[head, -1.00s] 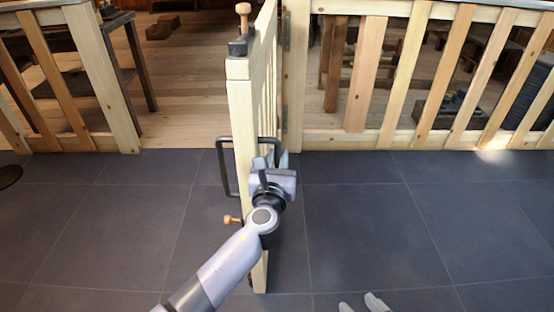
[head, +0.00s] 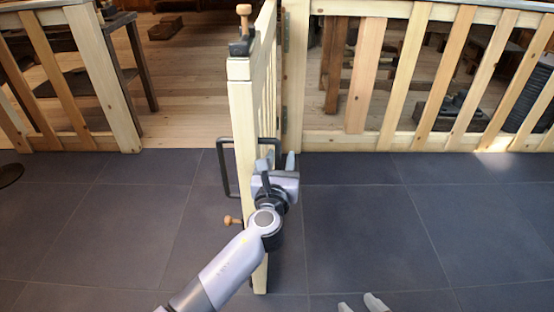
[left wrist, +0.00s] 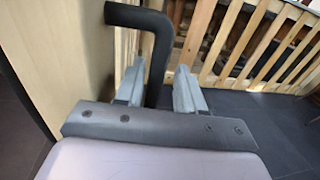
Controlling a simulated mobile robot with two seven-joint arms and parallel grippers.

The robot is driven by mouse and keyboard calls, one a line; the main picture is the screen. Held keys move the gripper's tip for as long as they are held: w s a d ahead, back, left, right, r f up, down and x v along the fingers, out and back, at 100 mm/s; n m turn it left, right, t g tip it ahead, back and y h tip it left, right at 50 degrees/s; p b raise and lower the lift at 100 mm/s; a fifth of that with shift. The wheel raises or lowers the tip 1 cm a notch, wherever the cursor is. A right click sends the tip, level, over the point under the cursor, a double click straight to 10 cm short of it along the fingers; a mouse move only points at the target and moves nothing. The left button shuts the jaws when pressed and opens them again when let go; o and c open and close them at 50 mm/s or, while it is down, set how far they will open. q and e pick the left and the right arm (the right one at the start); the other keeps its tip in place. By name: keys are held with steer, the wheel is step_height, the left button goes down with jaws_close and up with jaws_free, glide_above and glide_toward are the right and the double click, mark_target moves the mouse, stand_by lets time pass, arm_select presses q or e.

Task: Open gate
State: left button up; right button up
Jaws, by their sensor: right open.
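The pale wooden gate (head: 243,130) stands swung out toward me, seen nearly edge-on, about square to the fence. The gateway on its left is clear. A black bar handle (head: 222,170) shows on its left face, and another black handle (left wrist: 158,60) on its right face. My left gripper (head: 277,161) is at the right-face handle. In the left wrist view its grey fingers stand on both sides of the bar, with a gap on the right, so it is open around it. The fingertips of my right gripper (head: 362,304) show at the bottom edge, apart and empty.
A slatted wooden fence (head: 400,75) runs to the right, and another fence section (head: 75,75) stands left of the gateway. A dark-legged table (head: 130,60) stands behind it. The dark tiled floor (head: 370,225) is free on both sides of the gate.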

arm_select(q)
steer(key=shift+a, duration=0.2)
arm_select(e)
steer(key=shift+r, duration=0.1)
arm_select(q)
steer(key=shift+s+a, duration=0.1)
steer(key=shift+s, duration=0.25)
steer(key=s+p, duration=0.2)
steer(key=s, duration=0.4)
steer(key=shift+s+a, duration=0.2)
steer(key=shift+a, duration=0.1)
arm_select(e)
steer(key=shift+s+d+f+g+h, duration=0.2)
steer(key=shift+s+d+f, duration=0.1)
steer(key=shift+d, duration=0.15)
steer(key=shift+s+d+f+g+h, duration=0.1)
steer(key=shift+s+d+f+h, duration=0.15)
steer(key=shift+d, duration=0.2)
